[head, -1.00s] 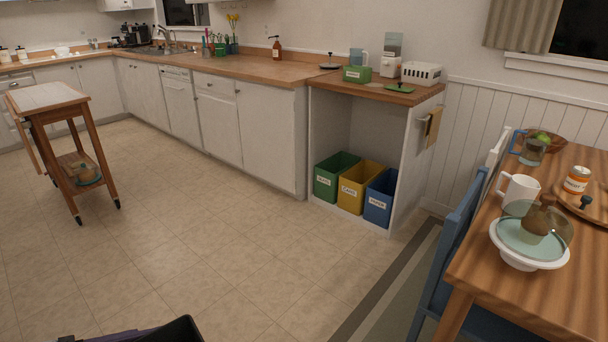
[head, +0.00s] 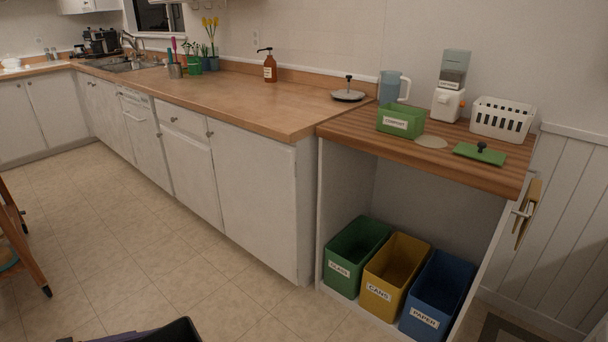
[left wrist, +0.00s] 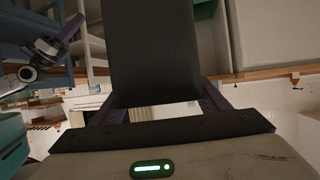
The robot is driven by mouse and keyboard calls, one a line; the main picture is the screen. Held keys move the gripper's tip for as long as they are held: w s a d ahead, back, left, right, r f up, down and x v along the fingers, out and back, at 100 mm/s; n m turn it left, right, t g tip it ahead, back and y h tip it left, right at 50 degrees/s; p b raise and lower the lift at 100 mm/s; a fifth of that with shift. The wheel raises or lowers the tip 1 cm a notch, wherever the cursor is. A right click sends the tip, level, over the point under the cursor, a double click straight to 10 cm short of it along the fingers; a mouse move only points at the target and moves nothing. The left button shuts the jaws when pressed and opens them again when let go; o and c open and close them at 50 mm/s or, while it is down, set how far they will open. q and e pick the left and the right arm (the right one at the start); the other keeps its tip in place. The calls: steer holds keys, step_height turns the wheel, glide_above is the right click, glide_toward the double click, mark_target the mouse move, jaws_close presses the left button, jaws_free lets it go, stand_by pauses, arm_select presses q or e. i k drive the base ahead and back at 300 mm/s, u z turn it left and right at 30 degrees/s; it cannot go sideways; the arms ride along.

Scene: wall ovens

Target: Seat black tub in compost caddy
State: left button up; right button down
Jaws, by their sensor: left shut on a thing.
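The black tub (head: 182,332) shows only as a dark corner at the bottom edge of the head view. In the left wrist view the tub (left wrist: 155,45) fills the space between the fingers of my left gripper (left wrist: 160,105), which is shut on it. The compost caddy (head: 400,120) is a green open box with a white label on the wooden counter at right, well ahead of the tub. Its inside is mostly hidden. A purple and grey part at upper left in the wrist view looks like my right gripper (left wrist: 62,35); its jaws are unclear.
A green lid with a black knob (head: 480,153) lies right of the caddy. A blue pitcher (head: 393,86), a white grinder (head: 449,88) and a white basket (head: 502,119) stand behind. Green, yellow and blue bins (head: 432,298) sit below. The floor (head: 180,250) ahead is clear.

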mark_target(403, 109)
steer(key=i, duration=0.95)
steer(key=z, duration=2.7)
steer(key=i, duration=0.85)
steer(key=u, duration=1.4)
